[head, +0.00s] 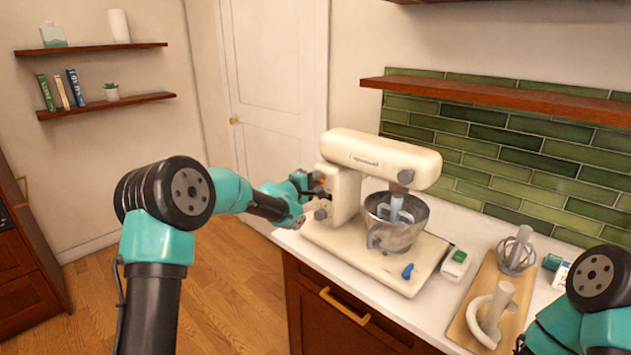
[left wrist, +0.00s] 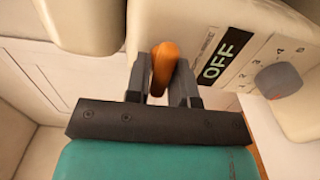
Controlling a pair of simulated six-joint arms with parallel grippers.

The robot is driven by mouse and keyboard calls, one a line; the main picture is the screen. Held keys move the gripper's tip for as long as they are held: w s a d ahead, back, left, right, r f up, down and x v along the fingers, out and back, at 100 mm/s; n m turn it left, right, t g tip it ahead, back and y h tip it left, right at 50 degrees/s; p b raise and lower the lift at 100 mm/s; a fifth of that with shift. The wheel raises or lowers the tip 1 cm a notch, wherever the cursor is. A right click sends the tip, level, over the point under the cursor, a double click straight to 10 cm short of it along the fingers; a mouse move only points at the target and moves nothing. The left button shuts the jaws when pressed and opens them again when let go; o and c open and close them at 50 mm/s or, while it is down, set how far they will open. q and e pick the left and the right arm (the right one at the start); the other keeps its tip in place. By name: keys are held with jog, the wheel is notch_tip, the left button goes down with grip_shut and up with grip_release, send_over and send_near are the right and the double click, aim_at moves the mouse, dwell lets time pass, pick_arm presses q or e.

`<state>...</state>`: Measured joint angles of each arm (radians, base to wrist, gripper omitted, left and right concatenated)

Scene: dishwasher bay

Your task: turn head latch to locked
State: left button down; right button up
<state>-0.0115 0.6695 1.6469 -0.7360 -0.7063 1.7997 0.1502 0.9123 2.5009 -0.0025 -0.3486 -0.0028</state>
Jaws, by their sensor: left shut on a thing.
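The cream stand mixer (head: 345,195) stands on the counter with its head (head: 380,157) level over a metal bowl (head: 397,232). An orange latch lever (left wrist: 163,68) sticks out of the mixer's side in the left wrist view. My left gripper (left wrist: 163,85) is shut on this lever, one finger on each side. In the head view my left gripper (head: 314,190) is at the mixer's rear left side and largely covers the lever. My right arm shows at the lower right, its gripper out of view.
A grey knob (left wrist: 279,80) and an OFF label (left wrist: 222,58) are beside the lever. A wooden board (head: 467,325) with a whisk (head: 516,252) and a pale hook (head: 493,315) lies to the right. A small white-green box (head: 456,265) stands by the mixer base.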

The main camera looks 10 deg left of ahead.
pick_arm(q)
jog(key=c, duration=1.1)
grip_release()
jog(key=shift+s, duration=0.1)
jog(key=v, duration=1.7)
jog(key=shift+s+a+f, duration=0.1)
jog(key=s+d+f+m+g+y, duration=0.2)
jog(key=s+f+g, duration=0.15)
jog(key=f, duration=0.95)
jog(key=s+d+f+m+g+y, duration=0.15)
jog(key=s+f, duration=0.25)
jog(key=f, duration=0.9)
jog(key=s+d+f+m+g, duration=0.2)
jog(key=s+f+g, duration=0.3)
jog(key=s+f, duration=0.4)
jog(key=s+d+f+m+g+y, duration=0.1)
jog(key=s+d+f+m+g, duration=0.1)
jog(key=s+f+m+g, duration=0.3)
jog(key=s+f, duration=0.4)
jog(key=s, duration=0.7)
jog(key=shift+d+f, duration=0.2)
jog(key=shift+f, duration=0.05)
